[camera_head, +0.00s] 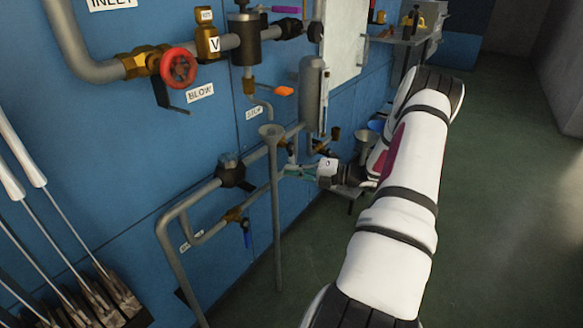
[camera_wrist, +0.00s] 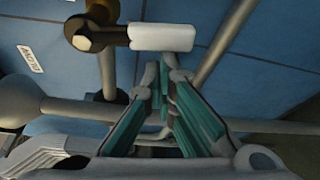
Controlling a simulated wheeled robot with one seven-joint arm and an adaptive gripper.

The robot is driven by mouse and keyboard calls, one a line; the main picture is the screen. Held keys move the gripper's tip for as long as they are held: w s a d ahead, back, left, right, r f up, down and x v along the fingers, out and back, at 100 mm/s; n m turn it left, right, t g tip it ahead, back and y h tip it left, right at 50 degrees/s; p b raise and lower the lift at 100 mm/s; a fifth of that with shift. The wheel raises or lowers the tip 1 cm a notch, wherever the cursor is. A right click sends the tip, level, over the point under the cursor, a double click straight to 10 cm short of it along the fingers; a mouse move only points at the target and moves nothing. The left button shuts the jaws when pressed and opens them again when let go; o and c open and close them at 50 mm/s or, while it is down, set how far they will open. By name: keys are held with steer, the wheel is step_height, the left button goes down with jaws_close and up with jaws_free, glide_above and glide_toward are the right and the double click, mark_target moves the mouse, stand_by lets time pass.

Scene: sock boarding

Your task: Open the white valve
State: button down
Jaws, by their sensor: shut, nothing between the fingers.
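The white valve handle (camera_wrist: 162,37) is a pale bar near the top middle of the wrist view. It joins a dark stem and a brass-coloured valve body (camera_wrist: 85,36) on its left. My gripper (camera_wrist: 161,68) has teal-sided fingers, closed together and empty. In the picture its fingertips lie just below the white handle; I cannot tell whether they touch it. In the head view my gripper (camera_head: 288,169) reaches left toward the pipes on the blue wall. The white handle cannot be made out clearly there.
A grey standpipe with a funnel top (camera_head: 273,190) stands close to my gripper. A grey cylinder (camera_head: 313,90) hangs above it. A red handwheel (camera_head: 178,68) and an orange handle (camera_head: 284,91) are up left. Long-handled tools (camera_head: 60,240) stand at lower left. Open floor lies right.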

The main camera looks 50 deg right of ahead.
steer(key=d+r+n+g+h+p, duration=0.1)
steer(key=d+r+n+h+p, duration=0.2)
steer(key=n, duration=0.8)
steer(key=d+h+p, duration=0.2)
steer(key=d, duration=0.2)
steer(key=shift+w+d+r+g, duration=0.25)
steer(key=shift+w+d+g, duration=0.05)
steer(key=shift+d+r, duration=0.1)
stand_by(0.5)
